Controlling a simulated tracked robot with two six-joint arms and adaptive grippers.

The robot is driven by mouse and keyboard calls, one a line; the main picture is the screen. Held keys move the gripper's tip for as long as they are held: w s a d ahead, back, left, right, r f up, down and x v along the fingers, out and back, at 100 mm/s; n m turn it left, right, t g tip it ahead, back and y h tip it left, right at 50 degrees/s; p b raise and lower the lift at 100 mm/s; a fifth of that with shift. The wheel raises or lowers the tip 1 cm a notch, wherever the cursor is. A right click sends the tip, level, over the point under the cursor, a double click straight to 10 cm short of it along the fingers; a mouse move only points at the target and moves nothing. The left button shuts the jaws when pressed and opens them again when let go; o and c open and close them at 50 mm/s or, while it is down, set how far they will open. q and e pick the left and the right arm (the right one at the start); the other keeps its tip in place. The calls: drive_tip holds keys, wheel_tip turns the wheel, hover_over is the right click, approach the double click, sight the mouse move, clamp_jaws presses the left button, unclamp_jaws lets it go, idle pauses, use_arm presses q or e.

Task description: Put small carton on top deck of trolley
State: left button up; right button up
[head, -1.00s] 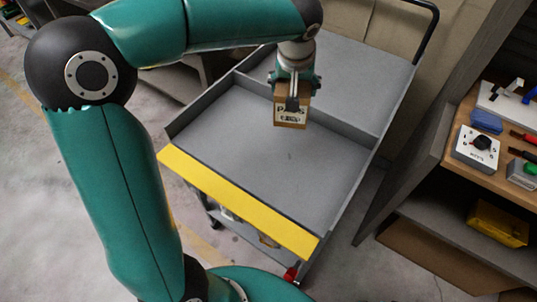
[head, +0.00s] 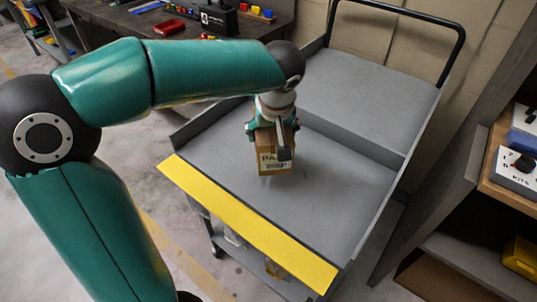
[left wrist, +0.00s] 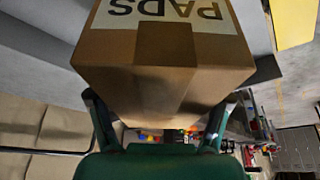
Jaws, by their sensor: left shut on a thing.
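The small carton (head: 273,158) is brown with a white label reading PADS. My left gripper (head: 272,135) is shut on it from above. The carton also fills the upper middle of the left wrist view (left wrist: 165,65), between the two fingers (left wrist: 160,115). The trolley's grey top deck (head: 225,165) has a yellow front edge strip and a low divider across it. My right gripper is not in view.
The trolley's black push handle (head: 455,45) rises at the back right. A workbench (head: 120,20) with small parts stands behind at the left. The deck around the carton is clear.

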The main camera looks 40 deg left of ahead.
sight(275, 135)
use_arm(q)
drive_tip(key=shift+f+b, duration=0.45)
drive_tip(key=shift+f, duration=3.15)
drive_tip(key=shift+f, duration=0.15)
drive_tip(key=o, duration=1.7)
drive_tip(key=shift+r, duration=0.25)
drive_tip(key=p+v, duration=0.1)
drive_tip(key=v, duration=1)
drive_tip(key=shift+s+d+r, duration=0.1)
drive_tip(key=shift+d+r, duration=0.1)
drive_tip(key=shift+r, duration=0.15)
